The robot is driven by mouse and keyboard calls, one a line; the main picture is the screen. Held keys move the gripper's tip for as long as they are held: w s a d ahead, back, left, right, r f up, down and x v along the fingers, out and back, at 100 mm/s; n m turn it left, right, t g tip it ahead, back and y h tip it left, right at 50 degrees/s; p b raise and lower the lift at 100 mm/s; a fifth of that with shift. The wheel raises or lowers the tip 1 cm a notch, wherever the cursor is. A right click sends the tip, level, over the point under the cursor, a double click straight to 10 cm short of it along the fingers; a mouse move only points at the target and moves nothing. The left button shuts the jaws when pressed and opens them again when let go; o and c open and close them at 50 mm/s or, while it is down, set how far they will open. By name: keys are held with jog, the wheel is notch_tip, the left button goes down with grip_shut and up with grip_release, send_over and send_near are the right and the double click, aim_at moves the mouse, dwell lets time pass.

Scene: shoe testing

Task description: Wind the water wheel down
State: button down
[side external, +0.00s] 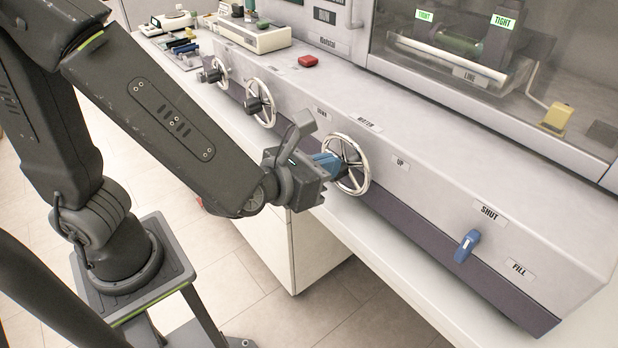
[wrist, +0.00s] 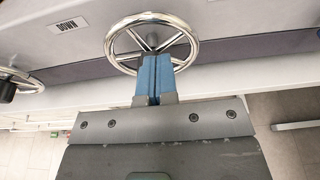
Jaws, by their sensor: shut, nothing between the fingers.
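The water wheel (side external: 367,172) is a chrome handwheel with spokes on the sloped front of the long grey bench. Its label (side external: 367,123) seems to read "WATER". A "DOWN" label (side external: 321,110) is to its left and an "UP" label (side external: 400,163) to its right. The wheel also shows at the top of the wrist view (wrist: 195,42). My gripper (side external: 331,163) has blue fingers that are shut and empty. Its fingertips (wrist: 155,57) overlap the wheel's lower rim and spokes in the wrist view. I cannot tell whether they touch it.
Two more handwheels (side external: 261,102) (side external: 216,70) with dark knobs stand to the left. A blue lever (side external: 467,246) between "SHUT" and "FILL" labels is to the right. Open floor lies in front of the bench.

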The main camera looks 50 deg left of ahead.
jog(key=shift+w, duration=0.3)
